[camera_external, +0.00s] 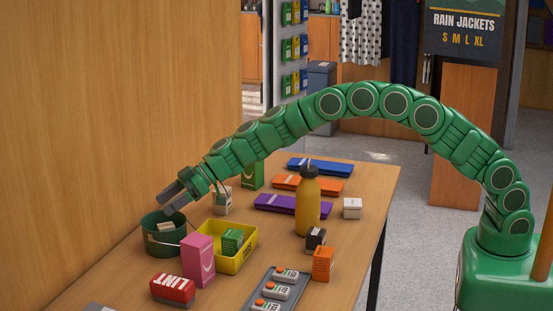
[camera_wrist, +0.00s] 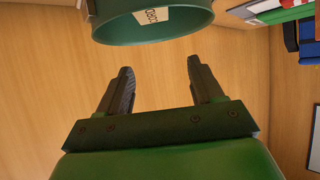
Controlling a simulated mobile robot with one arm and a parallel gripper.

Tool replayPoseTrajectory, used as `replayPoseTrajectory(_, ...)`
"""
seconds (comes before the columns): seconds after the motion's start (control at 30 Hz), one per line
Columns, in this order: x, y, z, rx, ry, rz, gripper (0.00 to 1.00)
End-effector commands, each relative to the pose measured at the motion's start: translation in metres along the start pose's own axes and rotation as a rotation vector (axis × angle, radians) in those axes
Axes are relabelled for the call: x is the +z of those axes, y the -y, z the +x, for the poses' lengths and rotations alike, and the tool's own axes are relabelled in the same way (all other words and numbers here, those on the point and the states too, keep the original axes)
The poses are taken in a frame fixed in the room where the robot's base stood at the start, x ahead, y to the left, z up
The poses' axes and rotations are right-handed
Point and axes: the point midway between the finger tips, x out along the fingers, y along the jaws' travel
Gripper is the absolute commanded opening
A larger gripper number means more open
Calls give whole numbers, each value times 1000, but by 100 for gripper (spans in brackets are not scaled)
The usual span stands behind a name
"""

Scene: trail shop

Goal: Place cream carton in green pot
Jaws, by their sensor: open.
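The green pot (camera_external: 158,246) stands at the left of the table by the wooden wall; it also shows at the top of the wrist view (camera_wrist: 150,33). A cream carton (camera_external: 166,227) lies inside the pot, partly hidden by its wall. In the wrist view its cream face (camera_wrist: 152,15) shows dark lettering, partly cut off by the frame. My gripper (camera_external: 169,199) is just above the pot in the external view. Its two fingers (camera_wrist: 158,80) are apart with nothing between them, and the carton is clear of them.
A yellow bin (camera_external: 235,265) holding a green box stands right of the pot. A pink box (camera_external: 198,262) and a red box (camera_external: 172,289) stand in front. A whitish carton (camera_external: 222,206) is behind the bin. A yellow bottle (camera_external: 307,205) stands mid-table.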

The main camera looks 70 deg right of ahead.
Motion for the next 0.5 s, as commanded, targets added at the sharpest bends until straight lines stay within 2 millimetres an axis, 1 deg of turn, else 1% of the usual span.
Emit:
replayPoseTrajectory(0.17, -8, -1, -4, 1, -2, 0, 66)
replayPoseTrajectory(0.5, -42, -1, -23, 2, -1, -3, 66)
